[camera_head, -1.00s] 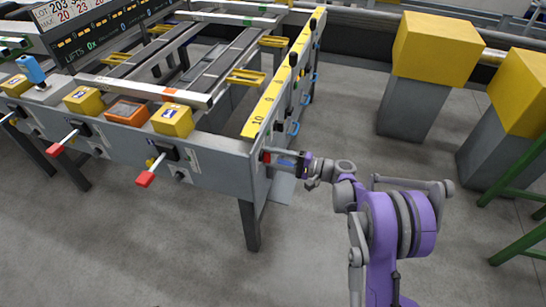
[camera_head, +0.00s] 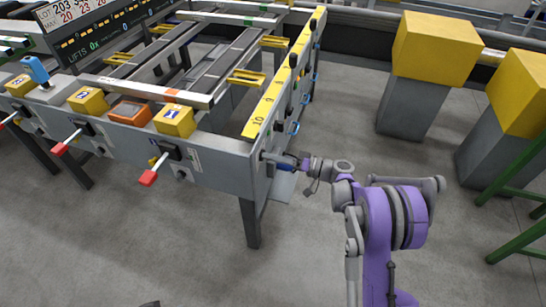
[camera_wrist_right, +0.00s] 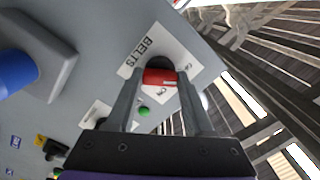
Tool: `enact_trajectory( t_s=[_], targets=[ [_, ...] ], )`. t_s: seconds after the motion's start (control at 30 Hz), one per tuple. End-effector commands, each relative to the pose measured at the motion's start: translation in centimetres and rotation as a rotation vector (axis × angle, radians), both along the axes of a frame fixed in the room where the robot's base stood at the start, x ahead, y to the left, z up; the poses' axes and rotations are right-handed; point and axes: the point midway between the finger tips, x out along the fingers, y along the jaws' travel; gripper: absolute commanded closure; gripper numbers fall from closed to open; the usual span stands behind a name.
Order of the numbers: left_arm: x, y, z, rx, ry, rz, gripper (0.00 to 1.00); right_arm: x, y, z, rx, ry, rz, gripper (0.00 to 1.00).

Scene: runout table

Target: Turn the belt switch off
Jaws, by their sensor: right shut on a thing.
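The belt switch (camera_wrist_right: 160,76) shows in the right wrist view as a red handle on a dark round base. It sits on a white label plate (camera_wrist_right: 137,63) marked BELTS, on the grey table panel. The plate's smaller position marks are hard to read. My right gripper (camera_wrist_right: 160,88) has its two fingers shut on the red handle, one on each side. In the head view, my right gripper (camera_head: 288,163) is at the right end face of the runout table (camera_head: 222,160), and the switch is hidden there.
A green button (camera_wrist_right: 144,111) is near the switch plate. A blue cylinder (camera_wrist_right: 15,72) on a grey mount stands out of the panel at left. Red-tipped levers (camera_head: 148,178) jut from the table's front. Yellow-topped blocks (camera_head: 436,48) stand right; floor between is clear.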

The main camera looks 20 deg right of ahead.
Motion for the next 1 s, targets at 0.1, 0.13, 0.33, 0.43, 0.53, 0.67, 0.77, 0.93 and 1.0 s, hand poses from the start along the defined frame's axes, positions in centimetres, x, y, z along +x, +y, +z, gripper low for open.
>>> enact_trajectory(
  t_s=[0.1,0.13,0.33,0.43,0.53,0.67,0.77,0.93,1.0],
  targets=[
    [-0.02,0.00,0.22,0.000,-0.001,0.000,0.50,0.05,-0.06,0.08,-0.035,-0.054,-0.002,1.00],
    [-0.04,0.00,0.24,0.000,-0.001,0.000,0.50,0.04,-0.05,0.07,-0.043,-0.065,-0.002,1.00],
    [-0.04,0.00,0.37,0.000,-0.001,0.000,0.50,0.04,-0.05,0.06,-0.079,-0.119,-0.002,1.00],
    [-0.05,0.00,0.40,0.000,-0.001,0.000,0.50,0.05,-0.06,0.05,-0.089,-0.133,-0.002,1.00],
    [-0.05,0.00,0.41,0.000,-0.001,0.000,0.50,0.05,-0.06,0.05,-0.093,-0.140,-0.002,1.00],
    [-0.05,0.00,0.41,0.000,-0.001,0.000,0.50,0.05,-0.06,0.05,-0.095,-0.142,-0.002,1.00],
    [-0.05,0.00,0.41,0.000,-0.001,0.000,0.50,0.05,-0.06,0.05,-0.095,-0.142,-0.002,1.00],
    [-0.05,0.00,0.41,0.000,-0.001,0.000,0.50,0.05,-0.06,0.05,-0.094,-0.142,-0.002,0.42],
    [-0.05,0.00,0.41,0.000,-0.001,0.000,0.50,0.04,-0.05,0.05,-0.094,-0.142,-0.002,0.30]
  ],
)
